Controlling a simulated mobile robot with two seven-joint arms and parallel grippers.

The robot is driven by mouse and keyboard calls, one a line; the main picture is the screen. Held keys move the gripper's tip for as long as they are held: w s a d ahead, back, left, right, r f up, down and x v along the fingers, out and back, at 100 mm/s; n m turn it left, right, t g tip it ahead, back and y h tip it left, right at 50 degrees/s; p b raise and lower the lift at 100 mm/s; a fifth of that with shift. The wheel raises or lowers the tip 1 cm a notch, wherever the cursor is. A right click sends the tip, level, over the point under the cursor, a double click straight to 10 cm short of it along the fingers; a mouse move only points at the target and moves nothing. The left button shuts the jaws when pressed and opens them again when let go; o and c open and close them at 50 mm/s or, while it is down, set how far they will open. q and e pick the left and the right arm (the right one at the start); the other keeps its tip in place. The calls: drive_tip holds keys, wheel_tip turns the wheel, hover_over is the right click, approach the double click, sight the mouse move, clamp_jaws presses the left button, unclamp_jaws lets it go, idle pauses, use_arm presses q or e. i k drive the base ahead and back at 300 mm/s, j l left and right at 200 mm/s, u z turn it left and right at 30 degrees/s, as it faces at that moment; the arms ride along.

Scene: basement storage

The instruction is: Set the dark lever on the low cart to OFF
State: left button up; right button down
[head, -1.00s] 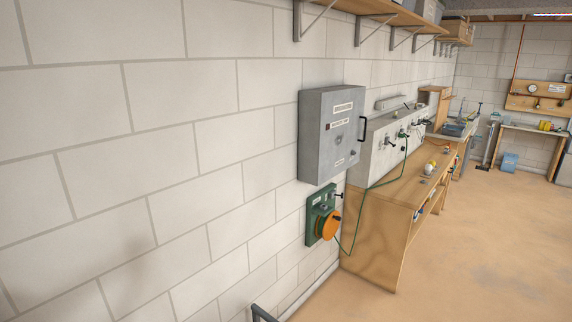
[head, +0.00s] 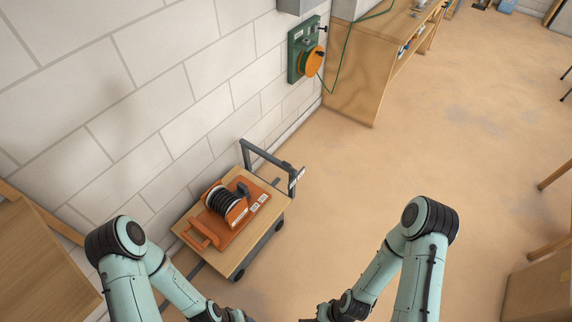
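The low cart (head: 187,234) stands against the wall, left of centre, with a wooden top and a dark push handle. On it lies an orange base plate (head: 240,238) carrying a black ribbed coil or reel (head: 224,201). A short dark lever (head: 243,189) stands up at the right of the coil. Small white labels (head: 259,203) sit beside it, too small to read. My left gripper (head: 236,315) and my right gripper (head: 322,312) are at the bottom edge, in front of the cart and apart from it. Their fingers are mostly cut off, so their opening is unclear.
A green wall box with an orange disc (head: 314,63) hangs above and beyond the cart. A wooden workbench (head: 352,85) stands past it. A wooden surface (head: 40,262) is at the lower left, and wooden furniture (head: 540,285) at the lower right. The floor (head: 430,140) right of the cart is clear.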

sight(288, 166)
drive_tip(key=i+u, duration=0.2)
drive_tip(key=u, duration=0.15)
drive_tip(key=i+u, duration=0.2)
drive_tip(key=u, duration=0.2)
drive_tip(key=i+l+u, duration=0.15)
drive_tip(key=u, duration=0.2)
drive_tip(key=i, duration=0.05)
